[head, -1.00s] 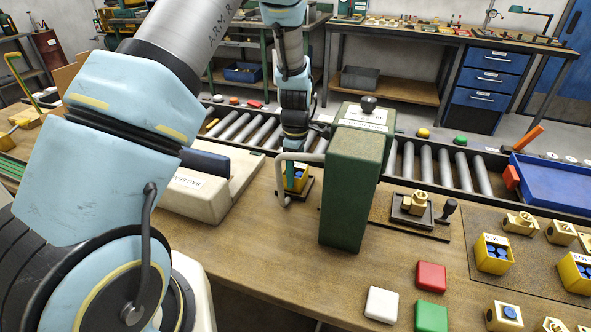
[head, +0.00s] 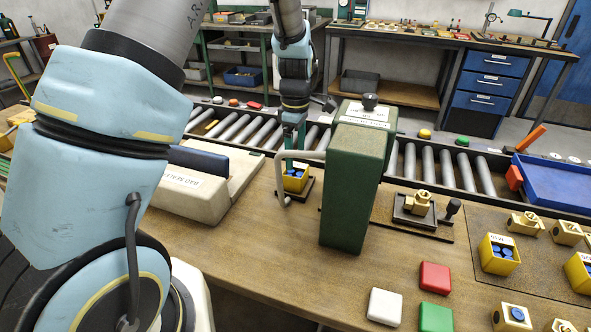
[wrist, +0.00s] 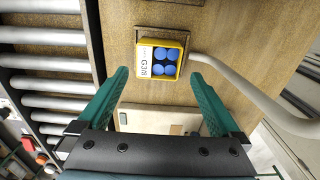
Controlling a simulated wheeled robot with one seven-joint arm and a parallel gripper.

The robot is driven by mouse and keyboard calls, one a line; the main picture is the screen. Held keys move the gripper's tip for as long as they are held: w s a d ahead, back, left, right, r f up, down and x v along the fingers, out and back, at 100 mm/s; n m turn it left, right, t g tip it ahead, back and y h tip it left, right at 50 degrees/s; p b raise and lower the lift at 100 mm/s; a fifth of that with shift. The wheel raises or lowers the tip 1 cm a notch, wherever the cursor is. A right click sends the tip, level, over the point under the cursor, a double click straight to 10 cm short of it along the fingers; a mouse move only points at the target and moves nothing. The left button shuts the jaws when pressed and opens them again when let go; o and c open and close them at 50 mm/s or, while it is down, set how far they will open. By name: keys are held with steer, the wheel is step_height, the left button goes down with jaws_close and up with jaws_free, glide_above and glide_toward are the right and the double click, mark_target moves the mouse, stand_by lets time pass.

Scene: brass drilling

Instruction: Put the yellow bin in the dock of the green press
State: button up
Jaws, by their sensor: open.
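The yellow bin (head: 296,180) with blue round pieces sits upright on a small dark dock plate (head: 307,194) at the left side of the green press (head: 350,190). In the wrist view the bin (wrist: 145,61) shows a white "G3/8" label and lies beyond my fingertips, apart from them. My gripper (head: 291,160) is above the bin, pointing down, with its teal fingers spread and nothing between them; it also shows in the wrist view (wrist: 159,75). The press's bent grey handle (head: 281,180) runs close beside the bin and my gripper.
More yellow bins (head: 498,254) and brass fittings stand on the mat at right. A brass fitting in a fixture (head: 418,205) is right of the press. A roller conveyor (head: 440,166) runs behind. White, red and green blocks lie at the front. A pale machine (head: 205,188) stands left.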

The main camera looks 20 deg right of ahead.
step_height(320, 180, up, 5)
steer(key=b, duration=0.1)
steer(key=a+r+m, duration=0.3)
steer(key=a+m, duration=0.1)
steer(key=a, duration=1.2)
steer(key=s+a+m+t, duration=0.1)
steer(key=s+a+m, duration=0.6)
steer(key=a, duration=0.7)
steer(key=shift+s+t, duration=0.3)
steer(key=shift+s, duration=0.8)
steer(key=shift+f, duration=0.1)
